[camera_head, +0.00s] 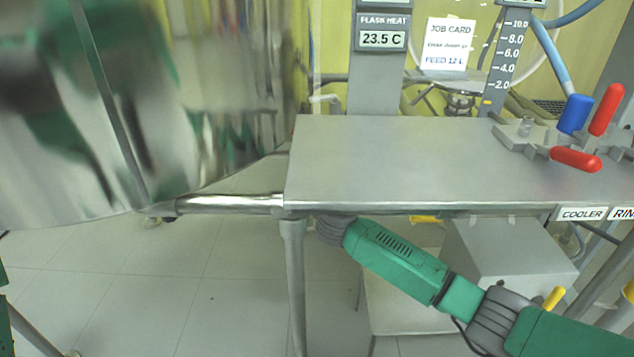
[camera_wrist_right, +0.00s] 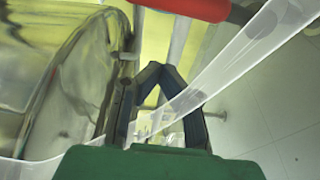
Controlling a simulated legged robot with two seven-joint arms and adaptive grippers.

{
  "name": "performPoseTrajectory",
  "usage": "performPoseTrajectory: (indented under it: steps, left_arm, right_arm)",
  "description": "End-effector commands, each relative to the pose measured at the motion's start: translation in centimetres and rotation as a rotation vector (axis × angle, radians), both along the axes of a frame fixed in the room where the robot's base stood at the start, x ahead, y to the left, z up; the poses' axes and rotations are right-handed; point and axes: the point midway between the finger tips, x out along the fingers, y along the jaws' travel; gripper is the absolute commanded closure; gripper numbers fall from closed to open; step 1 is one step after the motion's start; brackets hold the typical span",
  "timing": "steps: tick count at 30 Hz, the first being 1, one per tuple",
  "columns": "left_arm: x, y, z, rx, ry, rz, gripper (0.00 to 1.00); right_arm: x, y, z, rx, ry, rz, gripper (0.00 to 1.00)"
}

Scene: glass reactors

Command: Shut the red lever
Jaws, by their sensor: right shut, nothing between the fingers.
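Two red levers show in the head view at the right end of the steel bench: one slanting upright (camera_head: 606,110), one lying nearly flat (camera_head: 576,159). Both sit by a grey valve block (camera_head: 530,136). In the right wrist view a red bar-like handle (camera_wrist_right: 190,8) crosses the top edge; I cannot tell which lever it is. My right gripper (camera_wrist_right: 162,68) is shut and empty, its fingertips together below that handle and apart from it in the picture. In the head view my right arm reaches to the bench's front edge, and its gripper is hidden. My left gripper is out of view.
A blue lever (camera_head: 575,114) stands beside the red ones. The steel bench top (camera_head: 400,160) is mostly bare. A large shiny vessel (camera_head: 150,110) fills the left. A yellow handle (camera_head: 553,297) is below the bench. A clear tube (camera_wrist_right: 230,70) crosses the wrist view near my fingers.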

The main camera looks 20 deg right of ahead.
Motion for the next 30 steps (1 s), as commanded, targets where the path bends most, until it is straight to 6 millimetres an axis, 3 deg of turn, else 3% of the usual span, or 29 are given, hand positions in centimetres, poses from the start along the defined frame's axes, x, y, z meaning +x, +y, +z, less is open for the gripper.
performPoseTrajectory:
  steps: [1, 6, 10, 23, 30]
  left_arm:
    - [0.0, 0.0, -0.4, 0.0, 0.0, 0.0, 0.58]
    - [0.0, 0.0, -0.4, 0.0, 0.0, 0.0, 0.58]
    - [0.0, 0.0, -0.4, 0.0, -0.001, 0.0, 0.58]
    - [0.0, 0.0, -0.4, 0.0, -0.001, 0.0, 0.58]
    - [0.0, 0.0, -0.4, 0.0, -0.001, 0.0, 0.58]
  right_arm:
    - [0.9, -0.3, -0.1, -0.001, 0.0, -0.002, 1.0]
    - [1.0, -2.8, -0.2, -0.002, -0.001, -0.001, 1.0]
    - [1.2, -3.6, -0.2, 0.0, 0.0, 0.001, 1.0]
    - [1.2, -3.9, -0.2, 0.0, 0.0, 0.001, 1.0]
    - [0.0, -3.5, -0.2, 0.0, 0.0, 0.002, 1.0]
